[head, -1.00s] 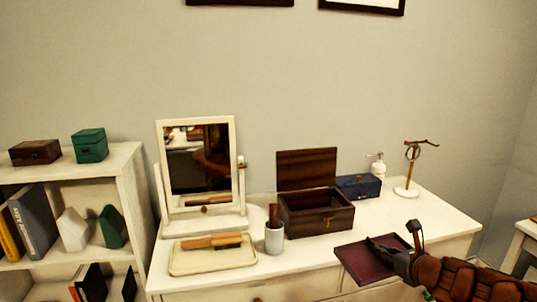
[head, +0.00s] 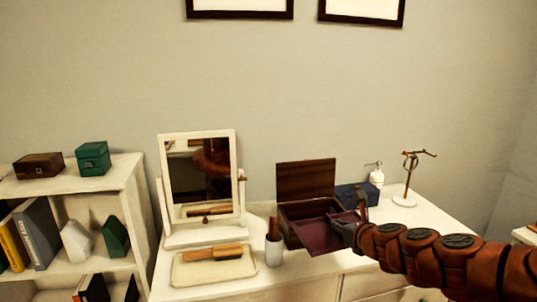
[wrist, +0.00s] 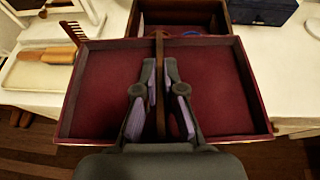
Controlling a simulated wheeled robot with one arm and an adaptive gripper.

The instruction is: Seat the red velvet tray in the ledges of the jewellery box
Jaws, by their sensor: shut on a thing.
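The red velvet tray (wrist: 218,80) is a shallow dark-red tray with a central divider. My gripper (wrist: 158,75) is shut on the divider, and the tray hangs level or nearly so. In the head view the tray (head: 318,234) is in front of the open wooden jewellery box (head: 298,209), overlapping its front, and my gripper (head: 345,230) is at its right side. In the wrist view the box (wrist: 132,18) is just beyond the tray's far edge. Its lid (head: 306,180) stands open. The tray hides the box's front and the ledges cannot be made out.
A blue box (head: 357,195) stands right of the jewellery box, with a white pump bottle (head: 376,176) and a jewellery stand (head: 405,190) beyond. Left are a cup (head: 273,250), a cream tray with a brush (head: 215,274) and a mirror (head: 203,178).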

